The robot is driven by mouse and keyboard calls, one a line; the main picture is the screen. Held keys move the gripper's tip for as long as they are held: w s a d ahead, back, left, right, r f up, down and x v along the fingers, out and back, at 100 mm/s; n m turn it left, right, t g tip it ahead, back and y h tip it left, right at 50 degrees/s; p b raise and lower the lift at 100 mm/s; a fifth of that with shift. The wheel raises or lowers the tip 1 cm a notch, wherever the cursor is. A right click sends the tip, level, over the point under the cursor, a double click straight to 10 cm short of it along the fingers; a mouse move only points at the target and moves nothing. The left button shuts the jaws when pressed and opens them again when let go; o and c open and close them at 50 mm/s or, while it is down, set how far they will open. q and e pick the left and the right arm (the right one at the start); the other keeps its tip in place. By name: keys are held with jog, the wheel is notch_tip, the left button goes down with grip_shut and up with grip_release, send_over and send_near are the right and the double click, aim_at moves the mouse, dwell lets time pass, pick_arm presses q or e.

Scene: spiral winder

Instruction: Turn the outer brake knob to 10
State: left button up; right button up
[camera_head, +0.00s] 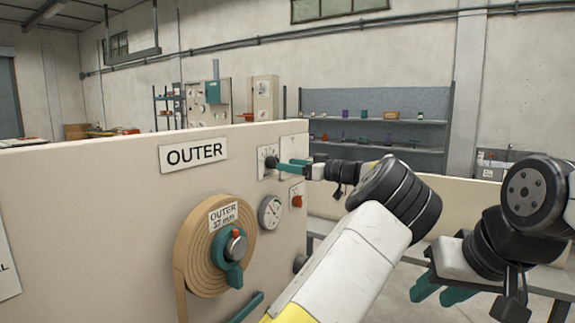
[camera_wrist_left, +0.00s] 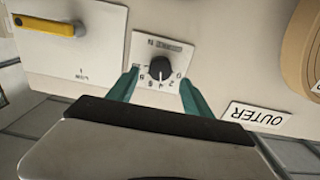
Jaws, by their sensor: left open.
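The outer brake knob (camera_head: 271,162) is a small black knob on a white dial plate on the beige panel, right of the OUTER sign (camera_head: 193,154). In the left wrist view the knob (camera_wrist_left: 160,68) shows upside down with numbers around it; its setting is too small to read surely. My left gripper (camera_head: 290,167) is at the plate, its teal fingers open. In the left wrist view the fingers stand apart on both sides of the knob, with gaps to it. My right gripper (camera_head: 441,290) is at the lower right, far from the panel, its teal fingers apart and empty.
Below the dial are a round gauge (camera_head: 270,212) and a red button (camera_head: 297,201). A brown tape roll (camera_head: 190,250) on a teal hub juts out at lower left. In the left wrist view a yellow handle (camera_wrist_left: 42,25) sits on another plate. Shelves (camera_head: 375,131) stand behind.

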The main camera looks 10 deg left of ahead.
aim_at(272, 163)
pick_arm(q)
jog(key=x, duration=0.5)
jog(key=shift+a, duration=0.1)
grip_shut()
